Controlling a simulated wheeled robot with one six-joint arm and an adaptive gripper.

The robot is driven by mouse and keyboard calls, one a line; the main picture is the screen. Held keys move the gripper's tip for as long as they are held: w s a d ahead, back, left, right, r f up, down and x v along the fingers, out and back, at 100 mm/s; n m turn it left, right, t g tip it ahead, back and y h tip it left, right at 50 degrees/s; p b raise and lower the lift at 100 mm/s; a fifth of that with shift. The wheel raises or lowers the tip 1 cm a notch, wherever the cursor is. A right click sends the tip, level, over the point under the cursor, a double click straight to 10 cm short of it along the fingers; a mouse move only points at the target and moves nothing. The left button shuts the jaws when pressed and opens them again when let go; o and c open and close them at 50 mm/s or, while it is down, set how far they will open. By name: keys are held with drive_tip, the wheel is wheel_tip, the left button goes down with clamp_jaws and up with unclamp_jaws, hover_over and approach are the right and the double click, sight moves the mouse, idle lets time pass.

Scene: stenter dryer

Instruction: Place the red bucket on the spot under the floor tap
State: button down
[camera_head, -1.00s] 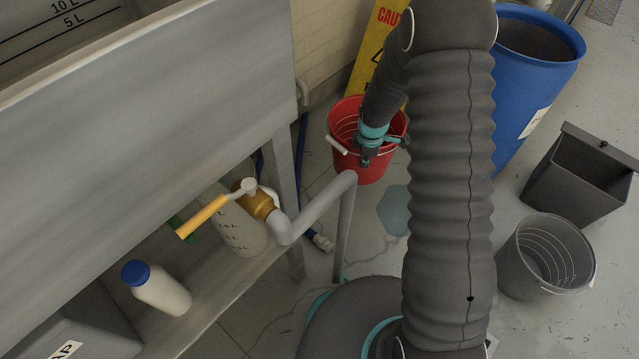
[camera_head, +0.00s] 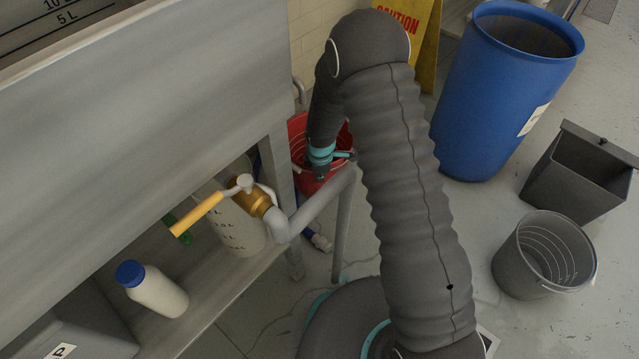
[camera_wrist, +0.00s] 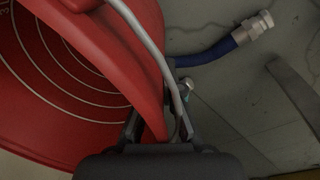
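The red bucket (camera_head: 298,135) is beyond the tank's leg in the head view, partly hidden by my arm, the leg and a grey pipe. In the wrist view the bucket (camera_wrist: 105,38) fills the left side, with its ringed inside and pale handle showing. My gripper (camera_head: 320,173) is at the near rim; in the wrist view its fingers (camera_wrist: 158,128) are on both sides of the bucket wall, shut on it. A brass valve (camera_head: 252,198) with a yellow lever sits on the grey pipe (camera_head: 318,208). I cannot tell whether this is the floor tap; the spot is not clearly visible.
A blue hose with a metal end (camera_wrist: 250,27) lies by the bucket. A blue drum (camera_head: 495,95), grey bin (camera_head: 575,180) and grey bucket (camera_head: 520,260) stand right. A yellow caution sign (camera_head: 428,45) is behind.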

sight(320, 184)
drive_tip(key=shift+f+b, duration=0.3)
drive_tip(key=shift+f, duration=1.85)
drive_tip(key=c, duration=1.3)
unclamp_jaws()
